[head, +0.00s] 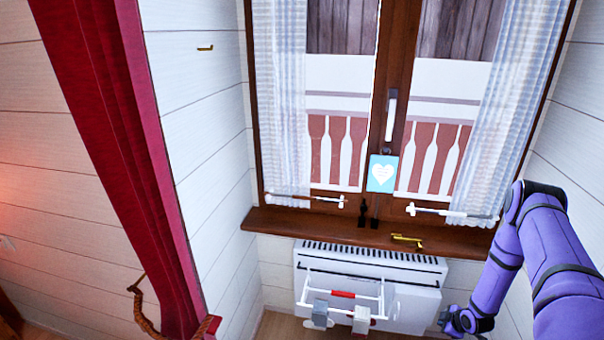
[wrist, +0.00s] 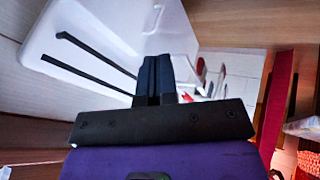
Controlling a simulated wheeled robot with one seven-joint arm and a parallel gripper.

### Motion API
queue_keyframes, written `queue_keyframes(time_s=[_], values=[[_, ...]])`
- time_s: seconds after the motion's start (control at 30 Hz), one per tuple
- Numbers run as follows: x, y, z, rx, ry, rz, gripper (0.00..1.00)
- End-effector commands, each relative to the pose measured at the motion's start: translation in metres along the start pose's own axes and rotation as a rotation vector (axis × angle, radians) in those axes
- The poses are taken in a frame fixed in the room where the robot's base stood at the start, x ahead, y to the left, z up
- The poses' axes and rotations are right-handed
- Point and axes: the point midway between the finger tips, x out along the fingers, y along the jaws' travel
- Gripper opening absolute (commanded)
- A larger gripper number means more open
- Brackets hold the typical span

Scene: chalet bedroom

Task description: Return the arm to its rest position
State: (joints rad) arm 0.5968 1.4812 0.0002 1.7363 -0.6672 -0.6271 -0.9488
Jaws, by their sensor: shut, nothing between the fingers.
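My purple arm (head: 548,245) comes in from the right edge of the head view and bends downward. My gripper (head: 455,322) is low at the right, beside the right end of the white heater (head: 415,300) and below the window sill. In the wrist view the two dark fingers of my gripper (wrist: 155,75) lie together, shut, with nothing held between them. A white panel with two black strips (wrist: 95,65) is behind and left of the fingers. I cannot tell whether the fingertips touch it.
The wooden sill (head: 300,225) runs under the window, with a gold handle-like object (head: 407,241) on it. A blue card with a heart (head: 382,173) stands by the window's middle. A white rack (head: 318,293) is at the heater's front. A red curtain (head: 125,130) hangs left.

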Motion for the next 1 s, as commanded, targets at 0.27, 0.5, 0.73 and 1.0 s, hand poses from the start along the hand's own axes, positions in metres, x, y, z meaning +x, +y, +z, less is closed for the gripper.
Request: queue_keyframes(time_s=[0.27, 0.5, 0.73, 1.0], values=[[-0.068, 0.096, -0.053, 0.052, -0.083, 0.025, 0.0], [-0.137, 0.156, -0.105, 0.12, -0.144, 0.051, 0.0], [-0.211, 0.196, -0.158, 0.197, -0.189, 0.079, 0.0], [-0.303, 0.217, -0.217, 0.299, -0.223, 0.112, 0.0]])
